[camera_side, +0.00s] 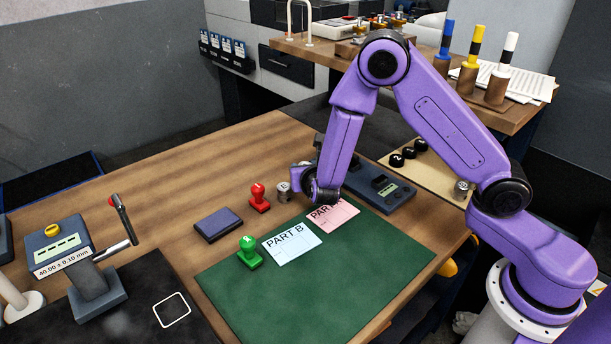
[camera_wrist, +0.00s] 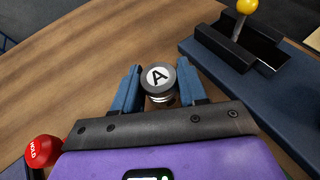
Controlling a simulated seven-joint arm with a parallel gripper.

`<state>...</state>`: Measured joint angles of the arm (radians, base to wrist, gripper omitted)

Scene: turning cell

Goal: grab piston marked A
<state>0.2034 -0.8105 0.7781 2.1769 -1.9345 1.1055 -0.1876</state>
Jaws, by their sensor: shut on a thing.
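The piston marked A (camera_wrist: 159,80) is a short metal cylinder with a black-ringed white top and a black letter A. It sits between the two blue fingers of my gripper (camera_wrist: 158,92) in the wrist view, and the gripper is shut on it. In the side view a grey metal piston (camera_side: 283,190) shows beside my gripper (camera_side: 300,192), at the table's far side; its letter is too small to read there. I cannot tell whether the piston touches the wooden table (camera_side: 170,170).
A red stamp (camera_side: 259,198) and a green stamp (camera_side: 249,252) stand nearby, with a dark blue pad (camera_side: 218,225). Cards for Part B (camera_side: 291,243) and another part (camera_side: 333,214) lie on the green mat (camera_side: 300,300). A dark control box (camera_side: 385,194) stands right of the gripper.

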